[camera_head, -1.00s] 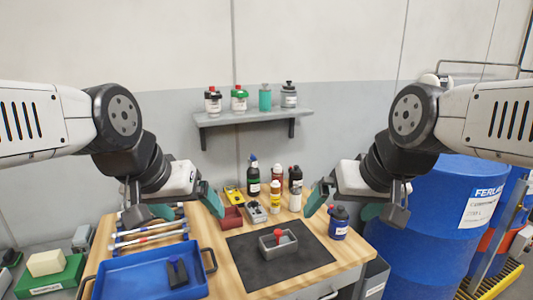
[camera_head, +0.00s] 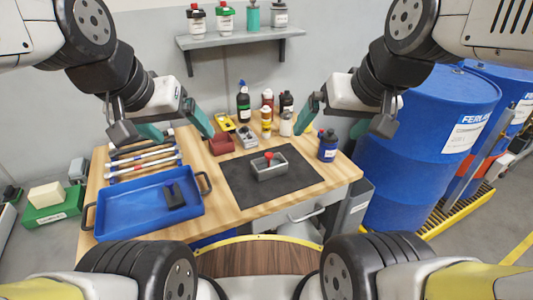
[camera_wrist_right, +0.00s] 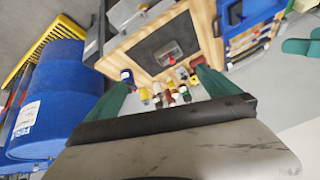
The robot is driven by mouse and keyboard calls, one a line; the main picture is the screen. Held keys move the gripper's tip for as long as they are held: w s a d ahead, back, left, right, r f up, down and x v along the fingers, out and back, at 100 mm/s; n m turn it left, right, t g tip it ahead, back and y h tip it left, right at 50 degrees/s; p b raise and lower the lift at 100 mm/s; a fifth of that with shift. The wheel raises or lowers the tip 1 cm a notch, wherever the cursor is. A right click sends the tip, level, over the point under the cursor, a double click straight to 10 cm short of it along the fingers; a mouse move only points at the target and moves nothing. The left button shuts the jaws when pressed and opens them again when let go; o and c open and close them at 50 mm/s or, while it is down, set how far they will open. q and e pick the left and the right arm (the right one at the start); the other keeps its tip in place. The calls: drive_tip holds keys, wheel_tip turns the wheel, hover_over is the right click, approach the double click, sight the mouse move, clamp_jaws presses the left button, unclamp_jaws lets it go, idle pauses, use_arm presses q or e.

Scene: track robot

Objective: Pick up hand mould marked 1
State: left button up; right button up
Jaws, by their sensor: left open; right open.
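A grey open box-shaped mould (camera_head: 267,169) with a red knob (camera_head: 268,155) sits on the black mat (camera_head: 245,190) on the wooden bench. I take it for the hand mould, but no number can be read on it. It also shows in the right wrist view (camera_wrist_right: 168,53). My left gripper (camera_head: 178,134) is open and empty above the bench, left of and behind the mould. My right gripper (camera_head: 331,128) is open and empty above the bench, right of and behind the mould. It also shows in the right wrist view (camera_wrist_right: 163,77).
A blue tray (camera_head: 145,213) with a dark block (camera_head: 174,196) is left of the mat. White-handled tools (camera_head: 145,165) lie behind it. Several bottles stand at the back, and a blue bottle (camera_head: 327,147) stands right. Blue drums (camera_head: 425,140) are beyond. A shelf (camera_head: 240,37) hangs on the wall.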

drive_tip(key=shift+c, duration=0.4)
drive_tip(key=shift+w, duration=0.1)
drive_tip(key=shift+c, duration=1.2)
drive_tip(key=n+g+h, duration=0.5)
drive_tip(key=n+h, duration=0.1)
drive_tip(key=n, duration=1.6)
approach(269, 166)
drive_tip(key=shift+w+d+f, duration=0.25)
drive_tip(key=shift+d+f, duration=0.1)
drive_tip(key=shift+f, duration=0.3)
drive_tip(key=shift+f+t, duration=0.3)
drive_tip(key=shift+f, duration=0.1)
drive_tip(key=shift+x, duration=3.65)
drive_tip(key=shift+s+d, duration=0.1)
drive_tip(key=shift+d, duration=0.05)
